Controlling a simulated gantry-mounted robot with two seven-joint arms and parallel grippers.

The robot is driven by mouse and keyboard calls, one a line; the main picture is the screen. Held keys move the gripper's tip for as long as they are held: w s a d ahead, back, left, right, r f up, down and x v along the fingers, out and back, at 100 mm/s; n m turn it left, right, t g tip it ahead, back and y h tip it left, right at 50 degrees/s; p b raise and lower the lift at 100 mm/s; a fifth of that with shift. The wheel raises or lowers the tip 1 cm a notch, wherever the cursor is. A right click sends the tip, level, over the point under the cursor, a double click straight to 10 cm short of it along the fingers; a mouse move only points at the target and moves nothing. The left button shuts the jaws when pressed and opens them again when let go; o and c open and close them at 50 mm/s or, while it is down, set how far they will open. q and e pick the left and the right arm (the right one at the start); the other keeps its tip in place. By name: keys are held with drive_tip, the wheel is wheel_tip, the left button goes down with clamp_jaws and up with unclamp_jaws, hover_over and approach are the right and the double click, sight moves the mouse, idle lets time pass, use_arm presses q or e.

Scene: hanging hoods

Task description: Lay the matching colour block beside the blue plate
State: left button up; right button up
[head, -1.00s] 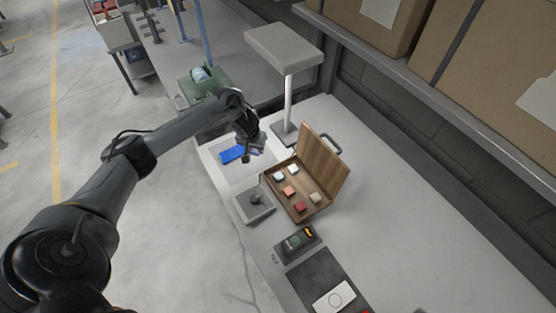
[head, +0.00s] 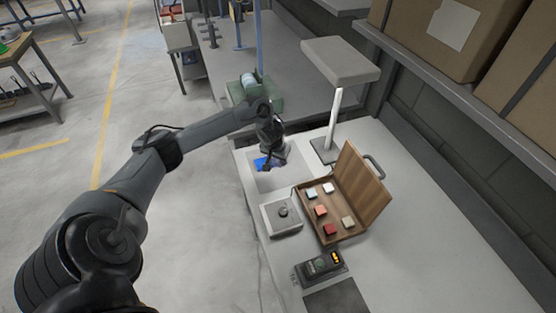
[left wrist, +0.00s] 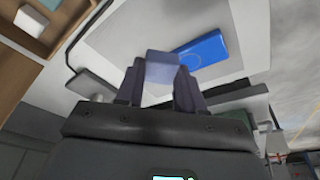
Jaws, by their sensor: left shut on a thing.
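My left gripper (head: 275,161) is shut on a pale blue-grey block (left wrist: 162,67), which shows between its two fingertips in the left wrist view. The blue plate (left wrist: 203,51) lies on a pale sheet just beyond the block there, to its right in the picture. In the head view the blue plate (head: 260,163) is partly hidden behind the gripper, and I cannot make out the held block. The gap between block and sheet is hard to judge. My right gripper is not in view.
An open wooden case (head: 343,238) holds several coloured blocks. A grey tray with a knob (head: 281,217) stands left of it, and a control box (head: 319,267) stands nearer. A lamp post (head: 333,125) rises behind the sheet. Clear worktop (head: 425,225) lies right of the case.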

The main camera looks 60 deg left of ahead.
sight(278, 166)
use_arm(q)
wheel_tip(278, 166, down, 4)
drive_tip(key=b, duration=0.4)
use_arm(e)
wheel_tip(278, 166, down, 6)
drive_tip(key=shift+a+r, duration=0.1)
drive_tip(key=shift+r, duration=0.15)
use_arm(q)
drive_tip(key=shift+f, duration=0.2)
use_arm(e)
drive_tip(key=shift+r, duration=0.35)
use_arm(q)
drive_tip(key=shift+f, duration=1.2)
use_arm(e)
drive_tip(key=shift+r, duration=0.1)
use_arm(q)
drive_tip(key=shift+f, duration=0.1)
drive_tip(key=shift+p, duration=0.35)
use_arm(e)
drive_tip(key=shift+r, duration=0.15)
use_arm(q)
drive_tip(key=shift+p, duration=0.45)
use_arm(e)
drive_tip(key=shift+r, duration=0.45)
use_arm(q)
drive_tip(key=shift+f, duration=0.6)
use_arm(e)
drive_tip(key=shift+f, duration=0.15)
